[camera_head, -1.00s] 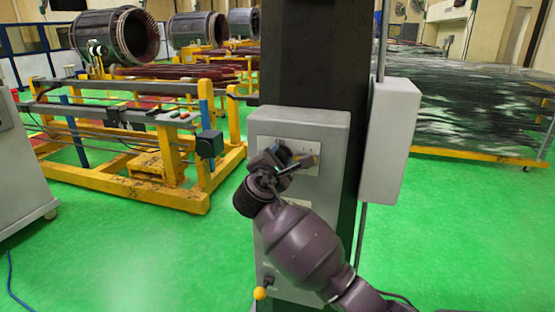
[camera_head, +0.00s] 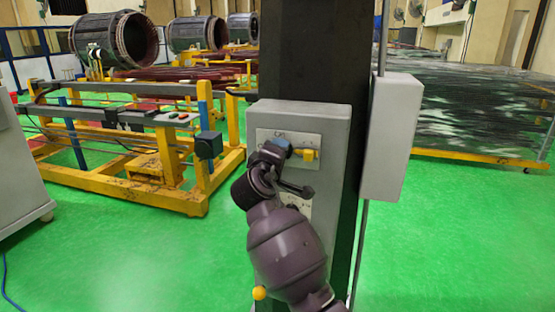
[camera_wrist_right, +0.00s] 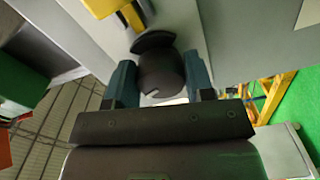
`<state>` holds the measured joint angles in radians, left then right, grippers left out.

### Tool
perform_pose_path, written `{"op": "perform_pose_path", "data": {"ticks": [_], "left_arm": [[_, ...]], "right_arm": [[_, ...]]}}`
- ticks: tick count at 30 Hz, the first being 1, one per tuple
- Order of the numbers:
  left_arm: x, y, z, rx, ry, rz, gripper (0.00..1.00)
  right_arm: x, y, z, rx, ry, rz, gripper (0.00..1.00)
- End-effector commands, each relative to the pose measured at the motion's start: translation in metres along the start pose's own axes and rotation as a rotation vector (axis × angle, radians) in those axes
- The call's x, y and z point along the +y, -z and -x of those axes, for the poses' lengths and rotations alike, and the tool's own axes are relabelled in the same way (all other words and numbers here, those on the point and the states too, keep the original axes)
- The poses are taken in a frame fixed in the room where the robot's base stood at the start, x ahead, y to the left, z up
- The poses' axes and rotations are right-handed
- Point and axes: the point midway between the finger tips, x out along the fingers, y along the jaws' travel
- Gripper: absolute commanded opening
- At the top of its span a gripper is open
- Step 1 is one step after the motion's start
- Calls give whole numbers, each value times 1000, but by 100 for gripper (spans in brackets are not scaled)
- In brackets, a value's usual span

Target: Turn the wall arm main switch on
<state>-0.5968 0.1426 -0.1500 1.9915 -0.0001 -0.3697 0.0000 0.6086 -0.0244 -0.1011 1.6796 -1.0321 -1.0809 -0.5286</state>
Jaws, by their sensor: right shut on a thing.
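A grey control box (camera_head: 335,145) is mounted on the dark column, with a light plate (camera_head: 262,134) on its upper front. A yellow switch handle (camera_head: 307,154) shows on the plate's right side; a yellow part (camera_wrist_right: 105,6) also shows at the top of the right wrist view. My right gripper (camera_head: 278,147) is at the plate, just left of the yellow handle. In the right wrist view its two teal fingers (camera_wrist_right: 160,82) are shut on a round black knob (camera_wrist_right: 160,70) with a small white mark. The head view hides the knob behind the gripper. My left gripper is out of view.
A second grey box (camera_head: 392,135) sticks out on the column's right. A yellow ball knob (camera_head: 260,293) is low on the left. A yellow-framed machine (camera_head: 120,180) stands left on the green floor (camera_head: 470,230), which is clear at right.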

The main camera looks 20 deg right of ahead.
Motion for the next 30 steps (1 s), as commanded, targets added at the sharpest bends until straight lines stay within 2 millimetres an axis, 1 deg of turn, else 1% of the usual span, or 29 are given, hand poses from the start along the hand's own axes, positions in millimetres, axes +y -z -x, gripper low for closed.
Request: {"op": "perform_pose_path", "data": {"ticks": [1, 9, 15, 22, 30], "left_arm": [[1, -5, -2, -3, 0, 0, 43], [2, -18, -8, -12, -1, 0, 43], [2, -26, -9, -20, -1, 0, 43], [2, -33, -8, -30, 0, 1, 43], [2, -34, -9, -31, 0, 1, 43]], "right_arm": [[-6, -1, 0, -2, 6, -43, 25], [-6, 0, 0, -2, 7, -254, 25], [-6, 0, 0, -2, 6, -361, 25], [-5, 0, 0, -3, 5, -422, 25], [-5, 0, 0, -3, 5, -440, 25]]}}
